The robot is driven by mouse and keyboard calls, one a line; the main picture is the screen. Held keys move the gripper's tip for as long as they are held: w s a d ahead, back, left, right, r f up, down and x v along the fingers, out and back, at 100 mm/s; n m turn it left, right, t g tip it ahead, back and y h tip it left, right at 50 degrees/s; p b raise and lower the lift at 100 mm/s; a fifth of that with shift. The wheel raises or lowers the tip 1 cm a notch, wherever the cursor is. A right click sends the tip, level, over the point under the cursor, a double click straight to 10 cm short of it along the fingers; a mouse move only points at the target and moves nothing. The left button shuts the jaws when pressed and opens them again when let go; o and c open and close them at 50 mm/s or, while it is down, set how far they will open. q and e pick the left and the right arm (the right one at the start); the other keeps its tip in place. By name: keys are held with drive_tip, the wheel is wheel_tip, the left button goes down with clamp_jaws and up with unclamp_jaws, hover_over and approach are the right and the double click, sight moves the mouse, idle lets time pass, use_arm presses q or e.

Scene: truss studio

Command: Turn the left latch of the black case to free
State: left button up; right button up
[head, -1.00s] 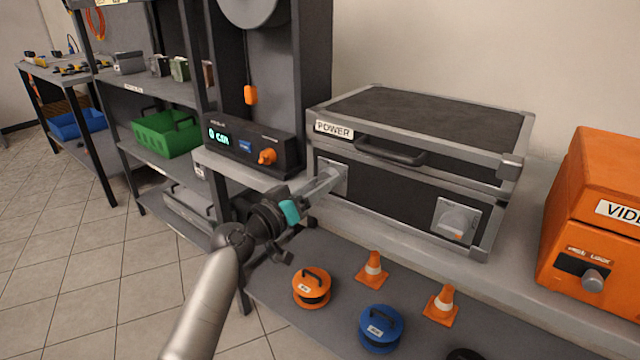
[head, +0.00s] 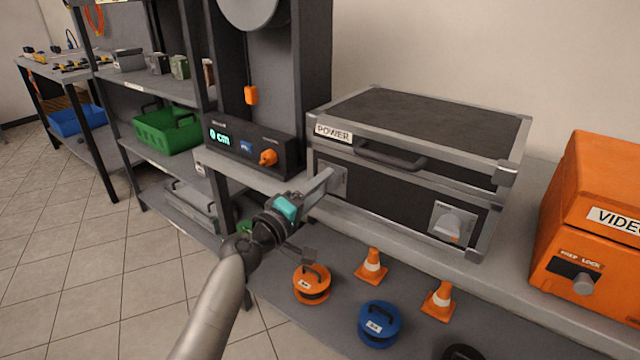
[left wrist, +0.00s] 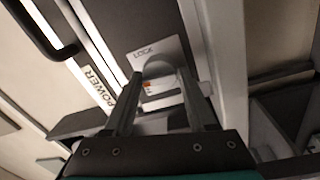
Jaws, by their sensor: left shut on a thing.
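The black case (head: 400,188) with metal edges and a POWER label stands on the grey bench. Its left latch (left wrist: 157,70) is a grey knob on a light plate marked LOCK, with a small orange mark, in the left wrist view. My left gripper (head: 332,180) is shut on this latch, one finger on each side; it also shows in the left wrist view (left wrist: 160,78). In the head view the fingers hide most of the knob. The right latch (head: 453,222) of the case is untouched. My right gripper is out of view.
A display unit (head: 250,145) with an orange knob stands close left of the case. An orange VIDEO case (head: 600,225) stands to the right. The shelf below holds orange cones (head: 372,266), an orange reel (head: 311,283) and a blue reel (head: 379,323).

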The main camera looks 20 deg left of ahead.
use_arm(q)
drive_tip(key=shift+f+n, duration=0.1)
drive_tip(key=shift+n, duration=0.5)
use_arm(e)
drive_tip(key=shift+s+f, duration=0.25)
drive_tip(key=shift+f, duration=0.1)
use_arm(q)
drive_tip(key=o, duration=1.3)
drive_tip(key=shift+o, duration=0.2)
drive_tip(key=v, duration=1.5)
drive_tip(key=shift+s, duration=0.15)
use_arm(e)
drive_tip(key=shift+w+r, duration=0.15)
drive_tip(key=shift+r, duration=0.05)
